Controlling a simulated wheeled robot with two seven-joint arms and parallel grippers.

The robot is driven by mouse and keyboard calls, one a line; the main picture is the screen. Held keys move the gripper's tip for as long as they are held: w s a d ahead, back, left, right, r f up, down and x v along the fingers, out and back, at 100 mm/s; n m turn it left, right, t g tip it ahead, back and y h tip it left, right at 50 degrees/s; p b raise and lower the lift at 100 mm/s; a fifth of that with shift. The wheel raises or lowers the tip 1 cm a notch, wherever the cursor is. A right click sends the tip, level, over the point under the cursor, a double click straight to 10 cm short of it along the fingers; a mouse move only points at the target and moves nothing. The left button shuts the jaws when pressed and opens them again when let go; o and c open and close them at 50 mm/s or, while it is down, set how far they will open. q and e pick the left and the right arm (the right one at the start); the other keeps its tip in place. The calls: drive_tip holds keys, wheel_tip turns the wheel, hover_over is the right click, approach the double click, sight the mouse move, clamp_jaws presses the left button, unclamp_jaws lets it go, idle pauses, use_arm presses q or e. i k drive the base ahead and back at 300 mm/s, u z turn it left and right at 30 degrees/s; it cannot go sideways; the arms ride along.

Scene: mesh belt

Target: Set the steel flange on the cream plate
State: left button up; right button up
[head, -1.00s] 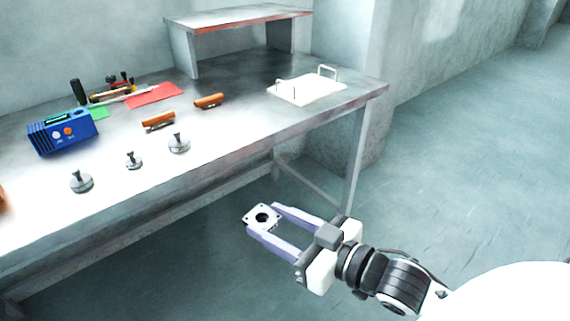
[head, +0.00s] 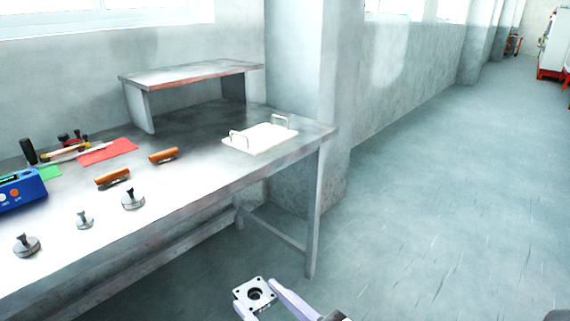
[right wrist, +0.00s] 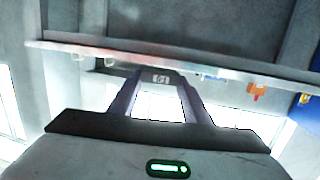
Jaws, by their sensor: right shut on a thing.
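The steel flange (head: 243,295) is a square plate with a round centre hole and corner holes. My right gripper (head: 262,304) is shut on it by its edges, in front of and below the table's front edge. In the right wrist view the flange (right wrist: 157,77) shows edge-on between the fingertips. The cream plate (head: 259,138) lies on the right end of the table and has two upright metal handles. It looks empty. My left gripper is not in view.
The metal table (head: 190,180) holds several grey knobbed weights (head: 133,200), two orange-handled pieces (head: 163,155), a blue box (head: 20,190), a red sheet (head: 106,151) and a raised shelf (head: 190,74). Open floor (head: 430,210) lies to the right.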

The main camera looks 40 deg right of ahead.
sight(252, 140)
drive_tip(key=z, duration=0.35)
drive_tip(key=k, duration=0.45)
drive_tip(key=z, duration=1.2)
drive_tip(key=i, duration=0.8)
drive_tip(key=u, duration=0.55)
drive_tip(key=i, duration=0.65)
drive_tip(key=u, duration=0.6)
